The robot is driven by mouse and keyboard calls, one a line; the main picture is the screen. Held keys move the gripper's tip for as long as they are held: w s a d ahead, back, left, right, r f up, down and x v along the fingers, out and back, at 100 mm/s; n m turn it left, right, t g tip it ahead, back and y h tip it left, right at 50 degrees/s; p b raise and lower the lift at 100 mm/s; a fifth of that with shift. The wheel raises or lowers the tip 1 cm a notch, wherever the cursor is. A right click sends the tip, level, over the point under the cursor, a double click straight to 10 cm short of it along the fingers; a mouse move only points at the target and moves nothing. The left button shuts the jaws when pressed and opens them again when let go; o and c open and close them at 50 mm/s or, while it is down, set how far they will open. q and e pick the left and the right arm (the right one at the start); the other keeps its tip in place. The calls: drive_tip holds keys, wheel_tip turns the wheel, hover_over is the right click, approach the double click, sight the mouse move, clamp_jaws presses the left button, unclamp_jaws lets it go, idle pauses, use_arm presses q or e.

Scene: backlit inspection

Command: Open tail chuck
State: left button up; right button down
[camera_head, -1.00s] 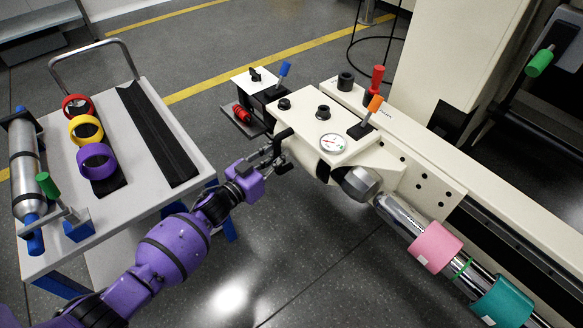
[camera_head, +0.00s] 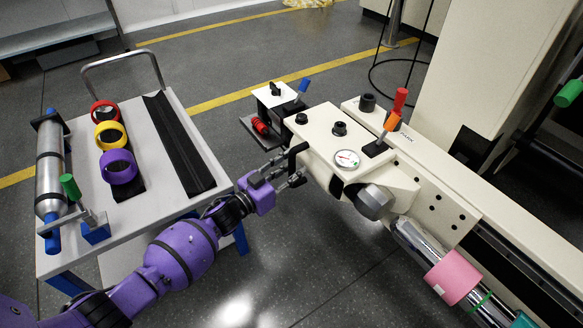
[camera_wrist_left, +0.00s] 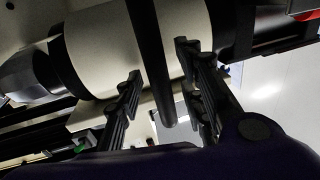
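The tail chuck (camera_head: 374,203) is a dark grey nose on the front of the cream tailstock (camera_head: 325,140). The chrome cylinder (camera_head: 420,243) with a pink sleeve (camera_head: 452,277) extends from it. A black lever (camera_head: 295,154) hangs at the tailstock's near left side. My left gripper (camera_head: 290,174) is at this lever. In the left wrist view the black bar of the lever (camera_wrist_left: 150,50) runs between the two spread fingers of my left gripper (camera_wrist_left: 158,78), with a gap on each side. My right gripper is not in view.
A white cart (camera_head: 150,188) on the left carries red, yellow and purple rings (camera_head: 118,166), a silver cylinder (camera_head: 50,170) and a black rail. An orange-tipped lever (camera_head: 391,121) and a pressure gauge (camera_head: 347,159) top the tailstock. Open floor lies below the gripper.

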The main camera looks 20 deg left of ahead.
use_arm(q)
drive_tip(key=v, duration=1.1)
drive_tip(key=shift+s+a, duration=0.2)
drive_tip(key=shift+s, duration=0.1)
